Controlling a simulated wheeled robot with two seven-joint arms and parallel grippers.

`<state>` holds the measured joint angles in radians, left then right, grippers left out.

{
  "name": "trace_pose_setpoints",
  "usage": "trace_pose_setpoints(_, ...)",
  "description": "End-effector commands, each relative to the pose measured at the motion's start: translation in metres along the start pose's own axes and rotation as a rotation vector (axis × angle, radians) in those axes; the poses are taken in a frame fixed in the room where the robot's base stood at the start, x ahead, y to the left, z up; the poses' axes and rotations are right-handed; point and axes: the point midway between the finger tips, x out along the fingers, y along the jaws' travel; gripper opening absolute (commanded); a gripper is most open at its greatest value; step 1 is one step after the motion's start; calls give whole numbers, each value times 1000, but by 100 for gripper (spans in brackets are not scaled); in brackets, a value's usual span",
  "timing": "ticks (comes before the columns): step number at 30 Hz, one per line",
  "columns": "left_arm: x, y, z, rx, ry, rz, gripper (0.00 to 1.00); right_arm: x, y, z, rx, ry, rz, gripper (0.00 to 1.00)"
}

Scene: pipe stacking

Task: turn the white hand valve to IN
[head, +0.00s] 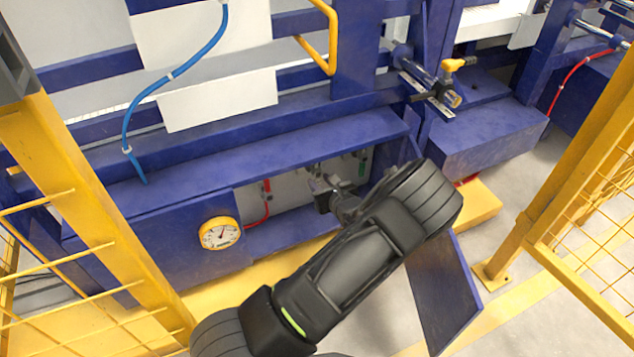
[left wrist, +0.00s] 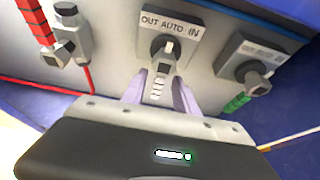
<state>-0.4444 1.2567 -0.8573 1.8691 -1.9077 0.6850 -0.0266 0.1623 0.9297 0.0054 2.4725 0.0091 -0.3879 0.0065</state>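The hand valve (left wrist: 164,52) sits on a grey panel under a label plate (left wrist: 170,24) reading OUT AUTO IN. Its light, ridged handle hangs down from a dark round hub. A whitish mark on the hub shows below the label, near AUTO; its exact setting is hard to tell. My left gripper (left wrist: 161,80) is at the valve, with one pale finger on each side of the handle and gaps visible between. In the head view my left gripper (head: 325,193) reaches into the opening in the blue frame, and the valve is too small to make out. My right gripper is not in view.
A grey fitting with a red hose (left wrist: 85,70) is left of the valve; another valve (left wrist: 254,72) with a green hose is right. A round gauge (head: 221,233) is on the blue frame. An open blue door (head: 443,290) and yellow fences (head: 585,190) flank the arm.

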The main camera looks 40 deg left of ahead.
Motion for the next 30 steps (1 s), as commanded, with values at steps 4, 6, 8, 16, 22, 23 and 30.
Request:
trace_pose_setpoints(4,20,0,-2,-1,-1,0,35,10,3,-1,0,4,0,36)
trace_pose_setpoints(6,25,0,-1,-1,-1,1,35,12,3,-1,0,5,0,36)
trace_pose_setpoints(8,27,0,0,0,-1,1,35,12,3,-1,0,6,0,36)
trace_pose_setpoints(16,27,0,1,0,-1,0,34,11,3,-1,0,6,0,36)
trace_pose_setpoints(22,27,0,0,0,0,0,17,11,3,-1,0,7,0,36)
trace_pose_setpoints(23,27,0,0,0,0,0,15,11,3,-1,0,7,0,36)
trace_pose_setpoints(30,27,0,0,0,0,0,0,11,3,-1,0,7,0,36)
